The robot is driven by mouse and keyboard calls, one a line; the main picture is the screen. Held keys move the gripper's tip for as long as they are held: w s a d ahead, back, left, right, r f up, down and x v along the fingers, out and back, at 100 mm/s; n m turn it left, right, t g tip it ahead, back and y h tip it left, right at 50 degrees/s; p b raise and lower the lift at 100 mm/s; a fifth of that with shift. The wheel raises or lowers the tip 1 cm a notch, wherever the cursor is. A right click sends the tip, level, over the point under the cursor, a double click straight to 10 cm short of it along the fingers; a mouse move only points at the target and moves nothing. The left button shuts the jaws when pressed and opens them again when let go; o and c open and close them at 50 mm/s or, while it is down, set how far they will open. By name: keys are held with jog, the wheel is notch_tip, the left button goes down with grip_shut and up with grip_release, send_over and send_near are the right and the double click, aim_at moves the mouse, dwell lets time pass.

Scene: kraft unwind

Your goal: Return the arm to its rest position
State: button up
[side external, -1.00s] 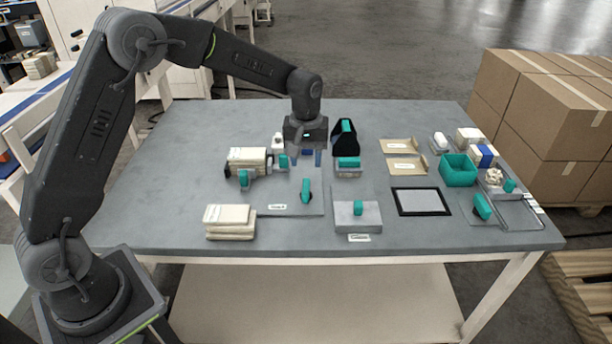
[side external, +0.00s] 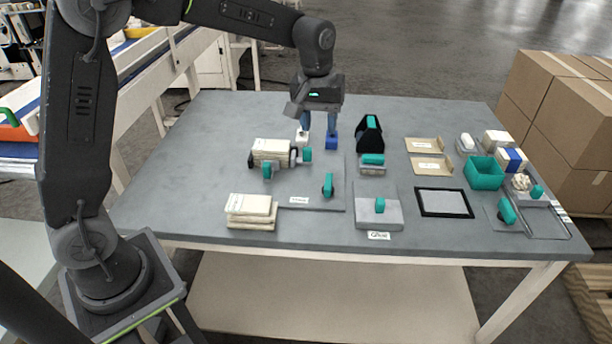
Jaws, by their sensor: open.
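My gripper (side external: 318,130) points down above the back middle of the grey table (side external: 210,130). Its two blue fingers are apart and I see nothing held between them. In the picture, a small white bottle (side external: 302,141) shows just below the left finger and a small blue block (side external: 331,143) just below the right finger. I cannot tell how much height separates the fingertips from them. My arm is bent and reaches over the table from the left.
A teal-handled black holder (side external: 370,135) stands right of my gripper. A roller stand with pale pads (side external: 271,151) is at left, a pad stack (side external: 251,211) in front. A teal bin (side external: 485,172) and black frame (side external: 444,203) lie right. Cartons (side external: 560,120) stand beyond the table.

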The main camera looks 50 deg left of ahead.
jog(key=s+d+r+m+t, duration=0.1)
jog(key=s+r+m, duration=0.15)
jog(key=s, duration=0.35)
jog(key=s+r+m+t, duration=0.1)
jog(key=s+r, duration=0.3)
jog(key=s, duration=0.3)
jog(key=s+f+m+t, duration=0.1)
jog(key=s+m+t, duration=0.1)
jog(key=s, duration=1)
jog(key=shift+d+f+m+t, duration=0.3)
jog(key=shift+f+m, duration=0.05)
jog(key=shift+m, duration=0.4)
